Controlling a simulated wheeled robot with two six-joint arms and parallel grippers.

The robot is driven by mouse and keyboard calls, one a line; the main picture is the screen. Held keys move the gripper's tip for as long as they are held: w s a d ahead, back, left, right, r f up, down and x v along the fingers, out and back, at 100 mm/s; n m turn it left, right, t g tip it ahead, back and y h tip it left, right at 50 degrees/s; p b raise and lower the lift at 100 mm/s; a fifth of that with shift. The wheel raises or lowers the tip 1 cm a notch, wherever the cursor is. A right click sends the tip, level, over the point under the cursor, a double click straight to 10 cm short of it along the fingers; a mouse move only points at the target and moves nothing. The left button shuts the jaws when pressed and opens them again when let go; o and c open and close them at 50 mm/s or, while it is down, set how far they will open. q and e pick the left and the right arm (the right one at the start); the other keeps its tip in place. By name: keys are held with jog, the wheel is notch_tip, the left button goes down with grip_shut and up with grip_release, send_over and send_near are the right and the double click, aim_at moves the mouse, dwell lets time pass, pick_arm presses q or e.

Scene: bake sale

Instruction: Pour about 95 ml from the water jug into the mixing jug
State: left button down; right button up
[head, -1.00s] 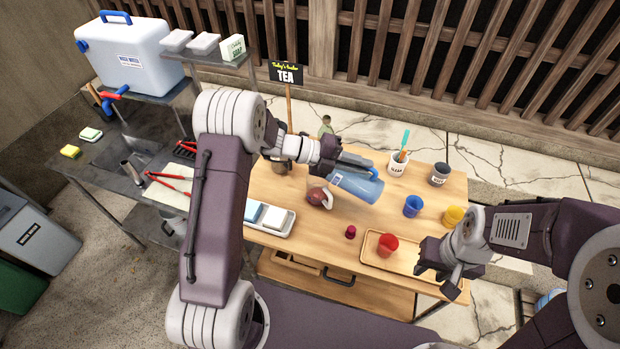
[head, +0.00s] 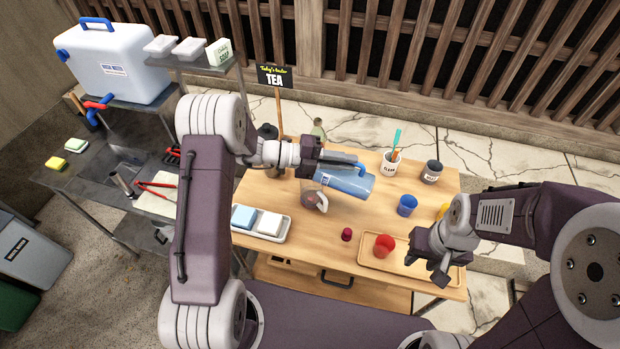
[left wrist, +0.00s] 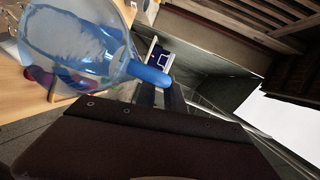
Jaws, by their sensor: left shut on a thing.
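The blue see-through water jug (head: 348,181) is tipped well over in the head view, its far end toward the right. My left gripper (head: 322,160) is shut on its blue handle, which also shows in the left wrist view (left wrist: 148,75). A small clear jug with a pale handle (head: 314,199), which looks like the mixing jug, stands on the wooden table below and slightly left of the water jug's body. I cannot see a stream or the water levels. My right gripper (head: 428,271) is open and empty over the tray's right end.
The wooden tray (head: 400,276) holds a red cup (head: 384,246). A small crimson item (head: 347,234), a blue cup (head: 407,205), a utensil pot (head: 390,164) and a dark pot (head: 432,171) stand nearby. A white tray with sponge-like blocks (head: 279,238) lies at the left.

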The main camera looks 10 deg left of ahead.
pick_arm(q)
jog(key=shift+r, duration=0.2)
pick_arm(e)
jog(key=shift+w+a+r, duration=0.1)
jog(key=shift+w, duration=0.1)
dwell(0.3)
pick_arm(q)
jog(key=shift+a+r+n+h, duration=0.3)
jog(key=shift+a+r+h, duration=0.05)
jog(key=shift+h, duration=0.25)
pick_arm(e)
jog(key=shift+w+a+r, duration=0.2)
jog(key=shift+w+a, duration=0.15)
jog(key=shift+w, duration=0.15)
dwell(0.6)
